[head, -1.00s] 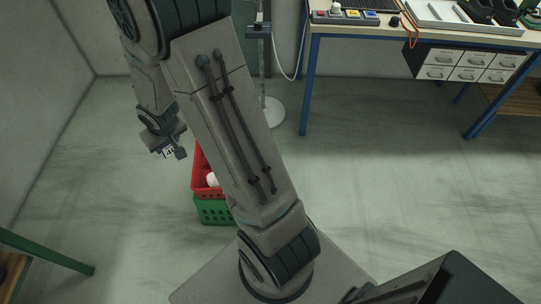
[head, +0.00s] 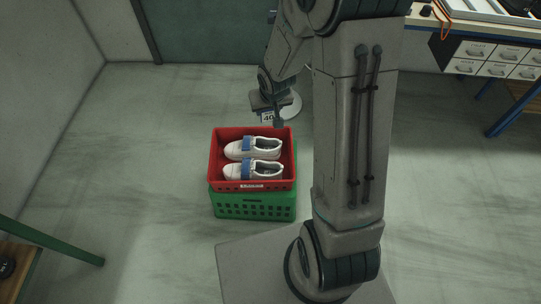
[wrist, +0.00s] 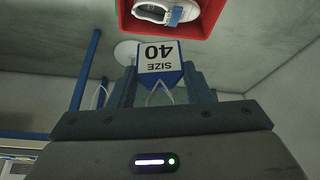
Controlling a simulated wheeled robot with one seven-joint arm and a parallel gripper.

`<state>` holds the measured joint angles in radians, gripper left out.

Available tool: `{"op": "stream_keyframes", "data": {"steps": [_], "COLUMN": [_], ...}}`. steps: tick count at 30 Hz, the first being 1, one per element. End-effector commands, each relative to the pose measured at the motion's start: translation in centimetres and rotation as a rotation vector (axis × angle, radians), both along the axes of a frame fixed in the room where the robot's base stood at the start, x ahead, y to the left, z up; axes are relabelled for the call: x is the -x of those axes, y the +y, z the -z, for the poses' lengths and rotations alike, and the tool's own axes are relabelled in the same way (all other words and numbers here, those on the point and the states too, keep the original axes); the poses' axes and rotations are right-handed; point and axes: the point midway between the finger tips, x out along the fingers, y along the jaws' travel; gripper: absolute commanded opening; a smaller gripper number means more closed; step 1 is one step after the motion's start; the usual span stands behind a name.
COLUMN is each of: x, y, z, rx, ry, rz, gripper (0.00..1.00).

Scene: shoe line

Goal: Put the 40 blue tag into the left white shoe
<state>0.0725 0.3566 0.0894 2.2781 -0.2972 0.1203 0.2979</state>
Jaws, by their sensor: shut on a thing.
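My gripper (head: 270,108) is shut on the 40 blue tag (wrist: 160,60), a white card with a blue border and "SIZE 40", upside down in the wrist view. The tag also shows in the head view (head: 267,118). Two white shoes with blue straps lie side by side in a red crate (head: 214,160), toes to the left. One is the farther shoe (head: 236,149), the other the nearer shoe (head: 236,173). With toes to the left, the nearer one appears to be the left shoe. The gripper and tag appear just beyond the crate's far rim, apart from both shoes.
The red crate stands on a green crate (head: 252,207) on the floor. A workbench with drawers (head: 495,58) is at the upper right. A green-railed stand (head: 50,243) is at the lower left. The wrist view shows part of one shoe (wrist: 150,12).

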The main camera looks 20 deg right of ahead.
Motion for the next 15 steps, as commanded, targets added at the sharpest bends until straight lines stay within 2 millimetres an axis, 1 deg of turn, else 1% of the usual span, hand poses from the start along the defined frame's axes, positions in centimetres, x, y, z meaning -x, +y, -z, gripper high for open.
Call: {"op": "stream_keyframes", "data": {"steps": [1, 15], "x": [-0.3, -2.2], "y": [-0.1, -0.2], "z": [2.6, 12.9], "rx": [0.001, 0.0], "ry": [-0.001, -0.001], "rz": [0.004, 0.037], "gripper": [0.23, 0.23]}}
